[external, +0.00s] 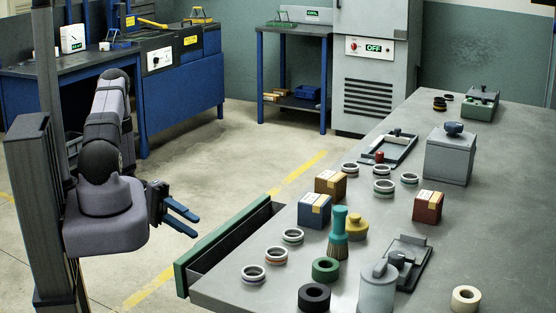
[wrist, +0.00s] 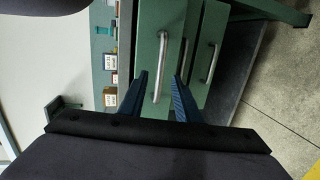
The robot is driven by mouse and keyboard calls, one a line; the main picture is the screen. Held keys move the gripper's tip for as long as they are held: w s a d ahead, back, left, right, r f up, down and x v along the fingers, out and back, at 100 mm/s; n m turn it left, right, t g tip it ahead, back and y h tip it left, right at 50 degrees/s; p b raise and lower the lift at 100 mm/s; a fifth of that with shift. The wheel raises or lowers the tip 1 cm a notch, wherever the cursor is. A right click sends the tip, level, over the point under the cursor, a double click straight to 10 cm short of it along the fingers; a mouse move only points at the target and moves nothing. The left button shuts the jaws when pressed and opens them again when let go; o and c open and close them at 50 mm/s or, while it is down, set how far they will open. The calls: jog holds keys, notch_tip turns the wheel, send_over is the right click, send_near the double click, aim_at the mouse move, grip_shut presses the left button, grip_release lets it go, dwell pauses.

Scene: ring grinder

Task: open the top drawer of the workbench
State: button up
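The workbench (external: 400,240) has its top drawer (external: 225,243) standing out from the near left side, with a green front and a dark gap behind it. In the wrist view the top drawer's green front (wrist: 146,30) carries an upright-looking silver bar handle (wrist: 161,66). My gripper (external: 196,228) has two blue fingers spread apart and empty, to the left of the drawer front. In the wrist view my gripper (wrist: 161,76) has the handle between its fingers in the picture, with no visible contact. The drawer's handle is hidden in the external view.
Two lower drawers with silver handles (wrist: 213,62) show in the wrist view, set further back. The benchtop holds metal rings (external: 253,273), boxes (external: 314,209), a green brush (external: 338,225) and a grey canister (external: 377,290). Open floor (external: 200,175) lies left of the bench.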

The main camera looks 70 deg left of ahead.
jog(key=shift+n+t+y, duration=0.5)
jog(key=shift+s+x, duration=0.2)
jog(key=shift+x, duration=3.55)
jog(key=shift+d, duration=0.2)
grip_shut()
